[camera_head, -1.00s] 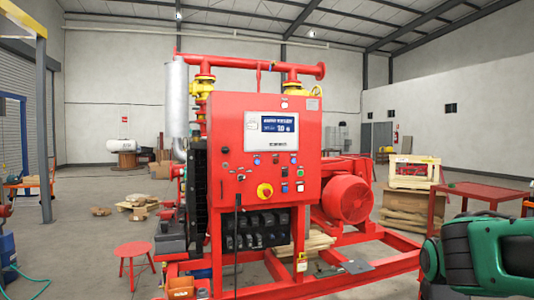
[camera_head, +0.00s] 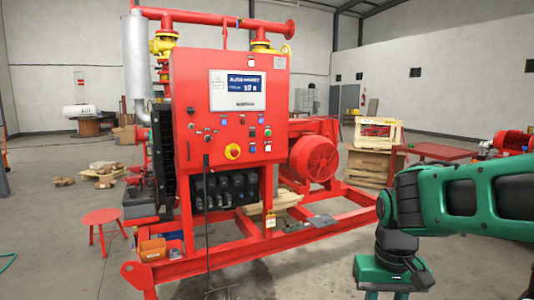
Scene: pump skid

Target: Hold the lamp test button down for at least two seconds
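The red control cabinet (camera_head: 210,140) of the pump skid stands left of centre, with a lit display (camera_head: 237,90) near its top. Below the display are several small buttons and lamps and a yellow rotary switch (camera_head: 232,152) with a red centre. A blue button or lamp (camera_head: 223,122) and a white one (camera_head: 268,147) show on the panel. The labels are too small to read, so I cannot tell which is the lamp test button. My green and black arm is at the right, well apart from the cabinet. My gripper's fingers are not visible.
The red skid frame (camera_head: 345,212) runs along the floor under the cabinet and pump. A red stool (camera_head: 101,218) stands left of it, and an orange bin (camera_head: 152,249) sits at its front left. A red table (camera_head: 440,152) stands at the right. The floor in front is clear.

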